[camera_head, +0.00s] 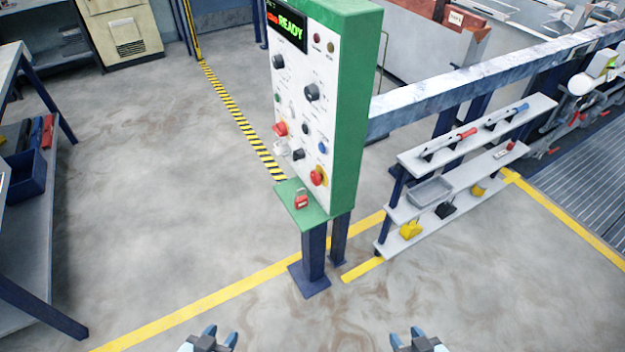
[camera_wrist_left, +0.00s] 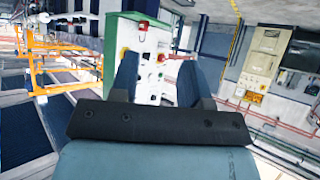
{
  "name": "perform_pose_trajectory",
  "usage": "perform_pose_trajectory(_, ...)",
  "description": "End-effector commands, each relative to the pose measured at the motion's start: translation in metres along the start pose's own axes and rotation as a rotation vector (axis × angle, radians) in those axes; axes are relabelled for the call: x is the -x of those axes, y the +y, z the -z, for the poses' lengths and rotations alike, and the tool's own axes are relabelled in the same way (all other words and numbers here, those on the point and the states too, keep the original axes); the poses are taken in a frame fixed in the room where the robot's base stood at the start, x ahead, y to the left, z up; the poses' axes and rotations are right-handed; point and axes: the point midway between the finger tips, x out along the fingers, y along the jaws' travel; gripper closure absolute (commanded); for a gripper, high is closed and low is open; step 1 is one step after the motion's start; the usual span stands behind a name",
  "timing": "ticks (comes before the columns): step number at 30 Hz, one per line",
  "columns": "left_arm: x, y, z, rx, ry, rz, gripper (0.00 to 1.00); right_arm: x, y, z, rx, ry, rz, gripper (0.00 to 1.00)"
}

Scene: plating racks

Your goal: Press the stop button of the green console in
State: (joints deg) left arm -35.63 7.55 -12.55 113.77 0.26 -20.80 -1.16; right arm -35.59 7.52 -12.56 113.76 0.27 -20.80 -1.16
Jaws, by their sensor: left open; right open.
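The green console (camera_head: 345,110) stands upright on dark blue legs in the middle of the head view. Its white front panel (camera_head: 290,95) faces left and carries a lit READY display, black knobs and several buttons. A large red mushroom button (camera_head: 318,176) on a yellow backing sits low on the panel; another red control (camera_head: 280,129) is higher at the left. My left gripper (camera_head: 221,335) is open and empty at the bottom edge, well short of the console. My right gripper (camera_head: 406,336) is also open and empty. The console (camera_wrist_left: 130,55) shows beyond the left fingers in the left wrist view.
A red padlock-like item (camera_head: 301,199) sits on the console's green ledge. A shelf rack (camera_head: 418,160) with tools stands to the right, under a metal rail (camera_head: 450,92). A workbench (camera_head: 40,230) stands at the left. The floor before the console is clear.

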Motion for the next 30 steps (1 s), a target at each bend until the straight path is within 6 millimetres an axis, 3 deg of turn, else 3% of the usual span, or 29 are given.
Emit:
perform_pose_trajectory(2, -0.0002, -0.0001, 0.0003, 0.0, 0.001, 0.0, 0.57, 0.0, 0.0, 0.0, 0.0, 0.0, 0.0, 0.57)
perform_pose_trajectory(8, -0.0003, -0.0002, 0.0005, 0.0, 0.001, 0.0, 1.0, 0.0001, -0.0001, 0.0001, 0.0, 0.0, 0.0, 0.57)
perform_pose_trajectory(30, -0.0003, -0.0001, 0.0004, 0.0, 0.001, 0.0, 1.0, 0.0003, -0.0001, -0.0001, 0.0, 0.0, 0.0, 0.57)
